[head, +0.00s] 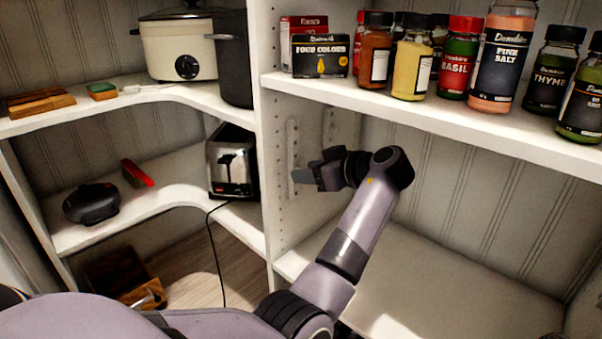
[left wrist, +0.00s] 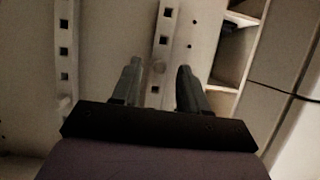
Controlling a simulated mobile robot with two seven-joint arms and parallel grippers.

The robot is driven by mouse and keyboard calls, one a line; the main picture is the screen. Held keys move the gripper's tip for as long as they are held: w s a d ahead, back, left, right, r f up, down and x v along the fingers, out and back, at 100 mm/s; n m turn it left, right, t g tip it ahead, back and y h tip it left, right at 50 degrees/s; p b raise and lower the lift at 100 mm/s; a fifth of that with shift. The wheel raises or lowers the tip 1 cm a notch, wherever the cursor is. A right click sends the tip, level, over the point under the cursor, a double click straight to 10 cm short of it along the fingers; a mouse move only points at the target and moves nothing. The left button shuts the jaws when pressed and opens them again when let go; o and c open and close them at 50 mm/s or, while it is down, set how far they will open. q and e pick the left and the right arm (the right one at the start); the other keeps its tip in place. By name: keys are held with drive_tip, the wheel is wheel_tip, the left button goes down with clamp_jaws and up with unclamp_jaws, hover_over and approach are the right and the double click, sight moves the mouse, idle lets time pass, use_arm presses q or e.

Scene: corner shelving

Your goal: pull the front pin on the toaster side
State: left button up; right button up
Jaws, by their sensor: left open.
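The toaster (head: 229,168) stands on the middle shelf left of the white upright panel (head: 282,225). A slotted metal strip (head: 293,140) runs down the right face of this panel. In the left wrist view a strip with square holes (left wrist: 165,25) runs between my fingers. A small pale round thing (left wrist: 158,67), perhaps the pin, shows on the strip between the fingertips. My left gripper (head: 302,176) is at the panel, and in its wrist view (left wrist: 159,72) its fingers are open on either side of that round thing. Contact cannot be told. My right gripper is not in view.
A second strip (head: 328,128) stands farther back; the wrist view shows another strip (left wrist: 64,45) at left. Above my arm a shelf (head: 430,112) holds several spice jars. A lower board (head: 430,280) is bare. A black cord (head: 212,245) hangs below the toaster.

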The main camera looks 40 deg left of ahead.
use_arm(q)
drive_tip(key=shift+a+f, duration=0.2)
drive_tip(key=shift+a, duration=0.2)
idle(1.2)
clamp_jaws()
idle(0.3)
drive_tip(key=shift+s+d, duration=0.2)
drive_tip(key=shift+d, duration=2.75)
